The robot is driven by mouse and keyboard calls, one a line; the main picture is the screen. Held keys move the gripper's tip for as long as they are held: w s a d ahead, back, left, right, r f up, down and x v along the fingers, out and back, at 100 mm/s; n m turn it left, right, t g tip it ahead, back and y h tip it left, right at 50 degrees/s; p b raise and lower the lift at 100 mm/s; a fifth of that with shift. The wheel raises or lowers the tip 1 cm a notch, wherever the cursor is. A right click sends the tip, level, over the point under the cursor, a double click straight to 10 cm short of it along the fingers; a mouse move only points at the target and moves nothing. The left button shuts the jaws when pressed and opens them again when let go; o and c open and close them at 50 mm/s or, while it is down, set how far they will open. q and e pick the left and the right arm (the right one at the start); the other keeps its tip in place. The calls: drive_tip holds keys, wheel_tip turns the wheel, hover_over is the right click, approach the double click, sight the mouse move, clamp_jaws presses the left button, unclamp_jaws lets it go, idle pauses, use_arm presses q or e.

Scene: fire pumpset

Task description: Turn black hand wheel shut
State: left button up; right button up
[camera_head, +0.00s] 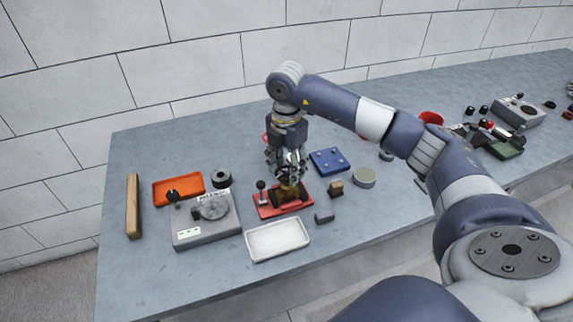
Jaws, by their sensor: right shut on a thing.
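A red base plate (266,210) stands on the grey table with a brass-coloured valve body (287,195) on it. A small dark ball-topped lever (261,186) rises at the plate's left end. My right gripper (289,178) points down from above and is shut at the top of the valve. Its fingers hide most of what they hold there; the black hand wheel cannot be made out clearly. My left gripper is out of view.
A white tray (263,254) lies in front of the red plate, a grey box with a dial (190,240) to its left. The front-left table is clear.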

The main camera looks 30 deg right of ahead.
drive_tip(key=shift+m, duration=1)
drive_tip(key=o, duration=1.1)
drive_tip(key=shift+c, duration=0.2)
drive_tip(key=shift+r, duration=0.15)
wheel_tip(320, 180, up, 12)
drive_tip(key=shift+f, duration=0.2)
